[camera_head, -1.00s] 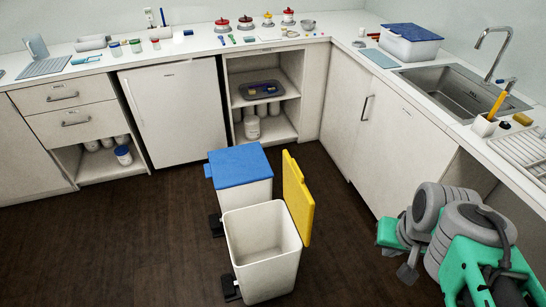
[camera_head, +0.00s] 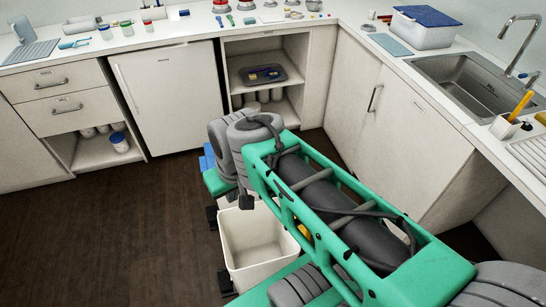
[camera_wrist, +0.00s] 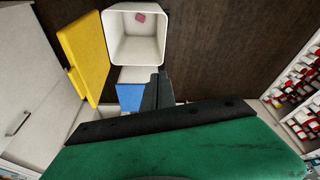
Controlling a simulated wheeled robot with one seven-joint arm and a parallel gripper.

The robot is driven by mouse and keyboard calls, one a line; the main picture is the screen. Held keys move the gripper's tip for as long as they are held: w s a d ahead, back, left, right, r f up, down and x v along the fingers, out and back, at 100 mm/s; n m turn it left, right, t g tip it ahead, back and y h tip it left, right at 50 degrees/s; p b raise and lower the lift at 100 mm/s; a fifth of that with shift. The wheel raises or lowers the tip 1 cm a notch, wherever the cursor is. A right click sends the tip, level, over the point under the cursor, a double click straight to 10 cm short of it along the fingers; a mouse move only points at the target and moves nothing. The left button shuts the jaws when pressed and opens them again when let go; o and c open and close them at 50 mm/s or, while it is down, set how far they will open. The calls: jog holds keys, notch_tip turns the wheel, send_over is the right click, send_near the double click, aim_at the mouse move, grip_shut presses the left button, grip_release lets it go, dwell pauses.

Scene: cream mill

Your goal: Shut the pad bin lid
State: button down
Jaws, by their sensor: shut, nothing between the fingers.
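The near white bin (camera_head: 262,245) stands on the floor with its top open. Its yellow lid is raised at its side; only a sliver of the lid (camera_head: 304,231) shows past my arm in the head view. In the wrist view the open bin (camera_wrist: 136,40) is at the top with a small red item inside, and the upright yellow lid (camera_wrist: 84,56) is left of it. My gripper (camera_wrist: 160,78) is shut and empty, in front of the blue lid in that view. I cannot tell whether it touches anything.
A second bin's blue lid (camera_wrist: 129,96) is partly hidden by my gripper. My arm covers most of that bin in the head view. White cupboards (camera_head: 400,130) stand at the right and back. Dark floor (camera_head: 110,230) is clear at the left.

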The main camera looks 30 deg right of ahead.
jog(key=w+d+m+y+b, duration=0.1)
jog(key=w+d, duration=0.2)
jog(key=d, duration=0.3)
jog(key=w+d+f+y, duration=0.1)
jog(key=w+d, duration=0.1)
jog(key=d, duration=0.3)
jog(key=w+d+m+y+b, duration=0.1)
jog(key=w+d, duration=0.2)
jog(key=d, duration=0.3)
jog(key=s+d+f+t+y+b, duration=0.1)
jog(key=s+d, duration=0.4)
jog(key=d, duration=0.4)
jog(key=s+d+f+t, duration=0.2)
jog(key=s+d, duration=0.3)
jog(key=d, duration=0.3)
jog(key=w+a+f+b, duration=0.1)
jog(key=w+a+f, duration=0.5)
jog(key=a+f, duration=0.1)
jog(key=shift+f+b, duration=0.4)
jog(key=shift+w+a, duration=0.1)
